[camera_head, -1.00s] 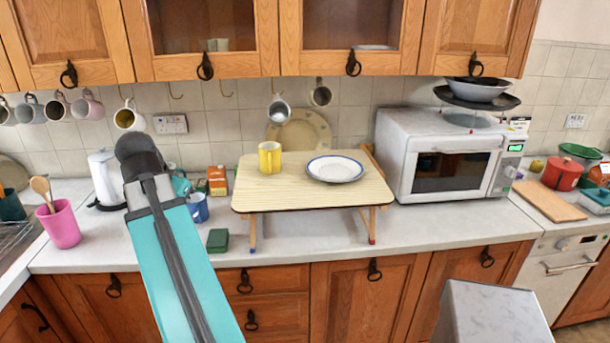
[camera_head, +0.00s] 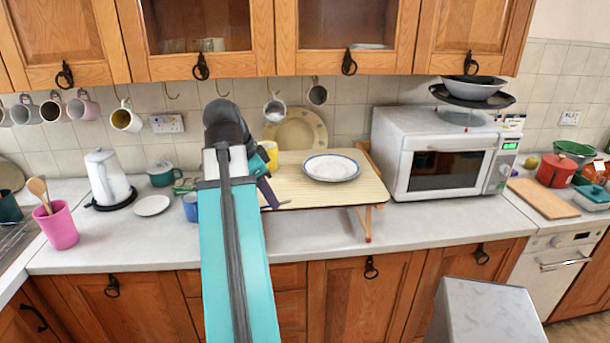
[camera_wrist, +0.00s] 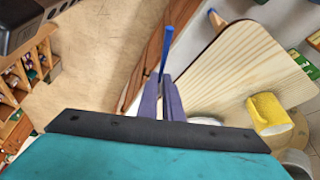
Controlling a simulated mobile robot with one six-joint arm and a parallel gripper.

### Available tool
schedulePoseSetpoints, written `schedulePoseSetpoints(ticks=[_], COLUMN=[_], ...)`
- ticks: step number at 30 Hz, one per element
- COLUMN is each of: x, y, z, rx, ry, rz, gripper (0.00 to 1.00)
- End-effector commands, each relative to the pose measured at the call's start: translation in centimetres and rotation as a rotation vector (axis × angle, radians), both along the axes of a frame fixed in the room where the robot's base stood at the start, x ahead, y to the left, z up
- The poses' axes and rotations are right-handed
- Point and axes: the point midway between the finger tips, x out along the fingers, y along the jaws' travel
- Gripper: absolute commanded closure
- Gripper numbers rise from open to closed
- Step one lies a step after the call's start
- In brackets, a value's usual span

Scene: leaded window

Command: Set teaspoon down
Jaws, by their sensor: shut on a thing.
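My gripper (camera_wrist: 166,98) is shut on the teaspoon (camera_wrist: 167,45), whose thin blue length points away from the fingers in the wrist view. In the head view my gripper (camera_head: 268,192) is at the left front of the small wooden folding table (camera_head: 345,195), partly behind my arm. I cannot make out the teaspoon there. On the table stand a yellow mug (camera_head: 269,155) and a white plate with a blue rim (camera_head: 331,168). The yellow mug also shows in the wrist view (camera_wrist: 268,113), right of the fingers.
A white kettle (camera_head: 107,178), a small white saucer (camera_head: 152,205) and a pink cup of utensils (camera_head: 57,225) stand left on the counter. A blue mug (camera_head: 190,206) is partly behind my arm. A microwave (camera_head: 440,155) stands right of the table. The counter front is clear.

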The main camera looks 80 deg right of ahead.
Motion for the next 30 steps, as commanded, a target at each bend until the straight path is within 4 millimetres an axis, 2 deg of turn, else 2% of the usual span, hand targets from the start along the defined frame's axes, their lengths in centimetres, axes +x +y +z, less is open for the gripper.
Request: schedulePoseSetpoints(ticks=[8, 13, 30], x=[0.1, 0.5, 4.0], y=[0.0, -0.8, -8.2], z=[0.0, 0.1, -0.5], rx=[0.000, 0.001, 0.002], ry=[0.000, 0.000, 0.000], rz=[0.001, 0.002, 0.001], gripper=[1.00, 1.00, 1.00])
